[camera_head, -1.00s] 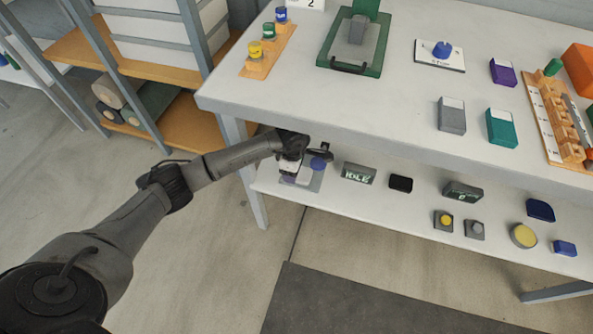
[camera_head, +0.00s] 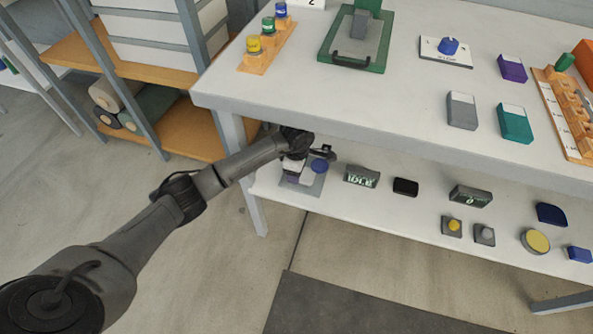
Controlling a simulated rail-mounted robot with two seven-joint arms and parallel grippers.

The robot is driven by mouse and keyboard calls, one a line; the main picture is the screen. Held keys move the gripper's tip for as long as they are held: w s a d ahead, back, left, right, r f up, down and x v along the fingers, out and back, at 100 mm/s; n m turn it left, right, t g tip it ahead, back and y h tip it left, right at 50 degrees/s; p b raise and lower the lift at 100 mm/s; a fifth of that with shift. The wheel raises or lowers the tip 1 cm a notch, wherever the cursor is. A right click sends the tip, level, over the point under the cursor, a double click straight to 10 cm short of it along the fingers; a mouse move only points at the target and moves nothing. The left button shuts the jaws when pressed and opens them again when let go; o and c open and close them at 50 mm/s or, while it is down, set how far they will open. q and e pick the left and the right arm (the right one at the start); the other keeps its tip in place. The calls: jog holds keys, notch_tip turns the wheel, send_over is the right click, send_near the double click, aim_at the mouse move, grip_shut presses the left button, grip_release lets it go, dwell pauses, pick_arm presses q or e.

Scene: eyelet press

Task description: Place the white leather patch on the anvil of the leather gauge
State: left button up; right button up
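My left gripper (camera_head: 318,153) reaches in from the left under the table edge, over the left end of the lower shelf. It is close above a small device with a grey plate (camera_head: 315,188) and a round blue part (camera_head: 319,166). This may be the leather gauge, but I cannot be sure. A small whitish piece (camera_head: 292,166) shows just below the gripper; I cannot tell whether it is the white leather patch or whether it is held. The gripper's fingers are small and partly hidden by the wrist. The anvil cannot be made out. My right gripper is not in view.
The table's front edge (camera_head: 400,151) overhangs the lower shelf (camera_head: 385,208). Right of the gripper stand a display box (camera_head: 361,176), a black block (camera_head: 405,187) and another display (camera_head: 470,196). Yellow (camera_head: 452,227) and grey (camera_head: 484,235) buttons are farther right. A table leg (camera_head: 254,205) stands nearby.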

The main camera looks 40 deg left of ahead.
pick_arm(q)
jog(key=shift+w+f, duration=0.1)
jog(key=o, duration=1)
jog(key=shift+r, duration=0.2)
notch_tip(320, 180, up, 4)
jog(key=p, duration=0.3)
jog(key=shift+r+p, duration=0.1)
jog(key=shift+p, duration=0.3)
jog(key=shift+r+p, duration=0.5)
jog(key=shift+r, duration=0.1)
